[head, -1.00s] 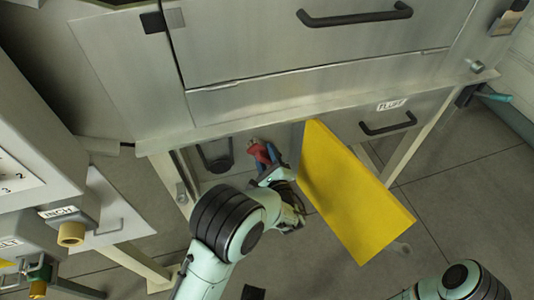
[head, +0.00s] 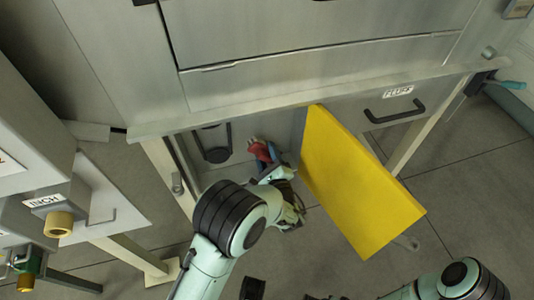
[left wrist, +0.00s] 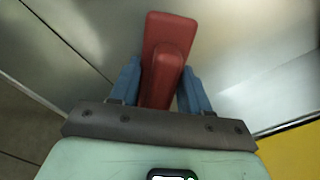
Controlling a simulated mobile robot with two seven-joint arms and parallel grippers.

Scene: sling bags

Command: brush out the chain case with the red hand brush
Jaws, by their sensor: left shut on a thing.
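The chain case (head: 231,139) is the grey recess low in the metal machine, with its yellow door (head: 352,190) swung open. My left gripper (head: 267,159) reaches into the opening, left of the door. Its blue fingers are shut on the red hand brush (head: 261,149), which also shows in the left wrist view (left wrist: 165,60) between both fingers. The brush's lighter tip points into the case in the head view. Its bristles and any contact with the case cannot be made out. My right gripper is out of view; only part of that arm shows at lower right.
A black loop-shaped part (head: 213,146) stands at the opening's left side. A drawer labelled FLUFF (head: 395,110) is right of the door. Machine legs (head: 167,176) flank the opening. A grey unit with an INCH label (head: 45,200) stands at left.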

